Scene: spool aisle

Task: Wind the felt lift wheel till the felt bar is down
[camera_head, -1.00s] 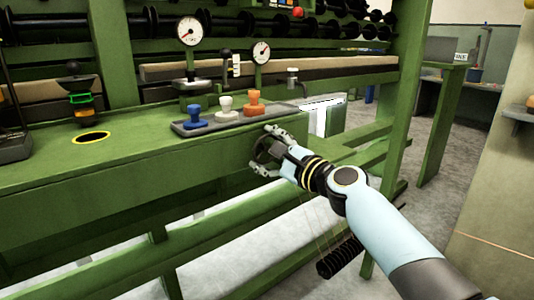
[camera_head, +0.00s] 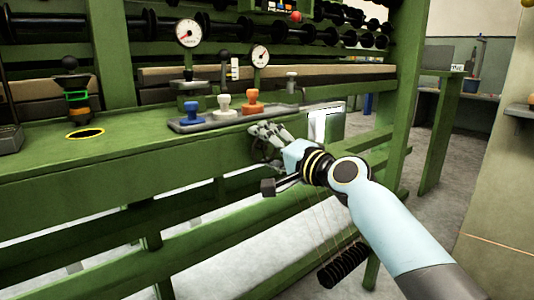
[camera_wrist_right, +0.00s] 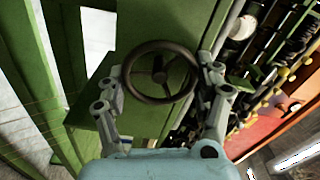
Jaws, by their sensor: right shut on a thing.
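The felt lift wheel (camera_wrist_right: 160,76) is a dark hand wheel with spokes on the green frame's front, in the middle of the right wrist view. In the head view the wheel (camera_head: 259,150) is mostly hidden by my right gripper (camera_head: 268,135). In the wrist view my right gripper (camera_wrist_right: 160,68) has a finger on each side of the wheel and is shut on its rim. A long tan bar (camera_head: 330,67), which may be the felt bar, runs across the back of the bench. Its height against the surface below is unclear. My left gripper is out of view.
A grey tray holds blue (camera_head: 192,112), white (camera_head: 224,105) and orange (camera_head: 253,102) knobbed pieces above the wheel. Two dial gauges (camera_head: 189,33) stand behind. Green rails lie below; open floor (camera_head: 425,185) is at right.

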